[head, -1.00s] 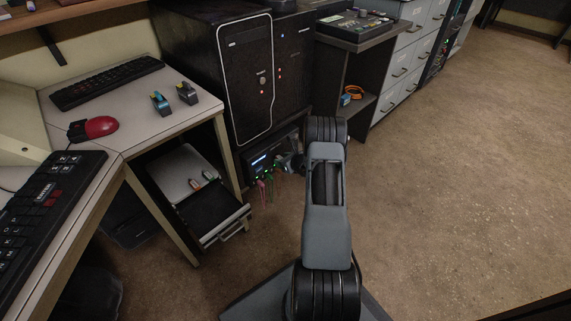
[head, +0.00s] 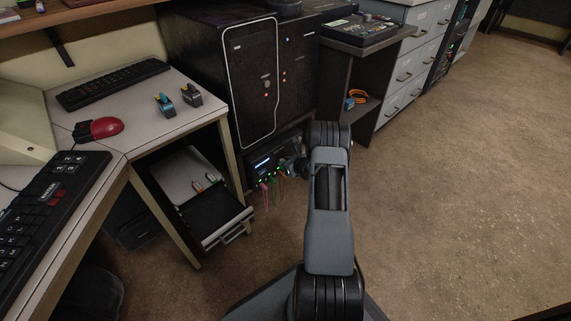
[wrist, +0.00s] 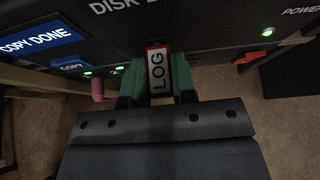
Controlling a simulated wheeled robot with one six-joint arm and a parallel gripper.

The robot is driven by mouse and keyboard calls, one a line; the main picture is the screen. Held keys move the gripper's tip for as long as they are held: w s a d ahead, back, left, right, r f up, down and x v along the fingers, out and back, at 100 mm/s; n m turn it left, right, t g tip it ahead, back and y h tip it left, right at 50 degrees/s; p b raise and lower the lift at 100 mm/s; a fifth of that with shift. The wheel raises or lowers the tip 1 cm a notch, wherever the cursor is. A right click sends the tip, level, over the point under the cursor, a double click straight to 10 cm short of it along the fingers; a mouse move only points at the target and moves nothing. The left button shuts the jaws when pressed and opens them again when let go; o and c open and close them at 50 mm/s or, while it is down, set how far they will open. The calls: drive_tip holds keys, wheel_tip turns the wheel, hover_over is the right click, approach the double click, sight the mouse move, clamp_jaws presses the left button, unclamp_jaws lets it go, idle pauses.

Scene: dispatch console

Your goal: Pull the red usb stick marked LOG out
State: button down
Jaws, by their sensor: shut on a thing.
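The red usb stick marked LOG (wrist: 157,70) is at the front panel of the black disk copier (wrist: 205,30), below its printed top edge. In the wrist view, the green fingertips of my gripper (wrist: 157,88) press on both sides of it. The far end of the stick meets the panel; how deep it sits in a port I cannot tell. In the head view, the copier (head: 262,163) stands low under the tower computer, with my gripper (head: 290,167) at its right part, small and partly hidden by my arm. The stick cannot be made out there.
A lit COPY DONE screen (wrist: 38,42) and green lights are left on the panel; a red POWER switch (wrist: 267,32) is right. A pink piece (wrist: 97,88) hangs beside my left finger. An open drawer (head: 215,215) holds small sticks. The right floor is clear.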

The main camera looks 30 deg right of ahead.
drive_tip(key=shift+s+d, duration=0.2)
drive_tip(key=shift+s, duration=0.95)
idle(0.5)
drive_tip(key=shift+s+d, duration=0.2)
drive_tip(key=shift+s, duration=0.9)
drive_tip(key=shift+s+d, duration=0.2)
drive_tip(key=shift+s, duration=0.85)
